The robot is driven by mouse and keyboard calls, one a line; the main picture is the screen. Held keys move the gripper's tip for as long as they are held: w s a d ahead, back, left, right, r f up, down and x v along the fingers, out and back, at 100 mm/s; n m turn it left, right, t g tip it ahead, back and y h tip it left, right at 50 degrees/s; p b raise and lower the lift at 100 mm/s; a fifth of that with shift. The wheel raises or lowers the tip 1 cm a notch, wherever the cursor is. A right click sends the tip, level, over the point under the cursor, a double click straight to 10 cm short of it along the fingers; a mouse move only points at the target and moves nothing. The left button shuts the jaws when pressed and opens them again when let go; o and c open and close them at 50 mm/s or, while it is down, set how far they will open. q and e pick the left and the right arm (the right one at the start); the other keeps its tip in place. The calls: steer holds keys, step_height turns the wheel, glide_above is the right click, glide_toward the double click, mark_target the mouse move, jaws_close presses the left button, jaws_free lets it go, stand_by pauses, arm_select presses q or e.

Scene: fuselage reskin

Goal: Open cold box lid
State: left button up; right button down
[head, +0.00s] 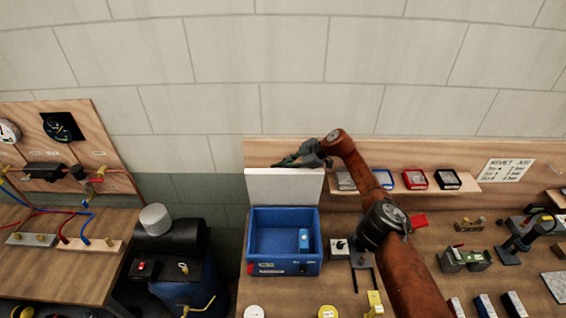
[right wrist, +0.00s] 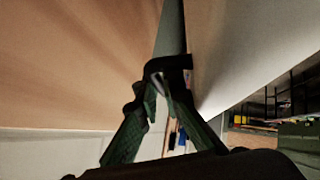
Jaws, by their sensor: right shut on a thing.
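The blue cold box (head: 284,268) stands on the wooden bench in the head view. Its white lid (head: 284,188) stands upright at the back of the box, so the inside is exposed. A small light-blue item (head: 304,238) is inside at the right. My right gripper (head: 288,161) is at the top edge of the lid. In the right wrist view the green fingers (right wrist: 163,82) close around a dark handle (right wrist: 170,63) beside the pale lid face (right wrist: 225,45). My left gripper is not in view.
A wooden shelf (head: 466,186) with small red, black and blue bins is behind my right arm. A switch box (head: 340,247) stands just right of the cold box. Tools and fixtures lie farther right. A dark tank (head: 172,240) stands left, beyond a gap.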

steer(key=shift+w+r, duration=0.2)
steer(key=shift+w, duration=0.1)
steer(key=c, duration=2.4)
jaws_free()
steer(key=shift+o, duration=0.3)
steer(key=shift+f, duration=0.2)
steer(key=shift+d, duration=0.15)
steer(key=shift+s+d+r, duration=0.1)
steer(key=shift+d+r, duration=0.35)
steer(key=shift+d, duration=0.05)
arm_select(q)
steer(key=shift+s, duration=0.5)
arm_select(e)
steer(key=v, duration=1)
steer(key=shift+s+d+r, duration=0.2)
steer(key=shift+s+r, duration=0.05)
steer(key=shift+r, duration=0.05)
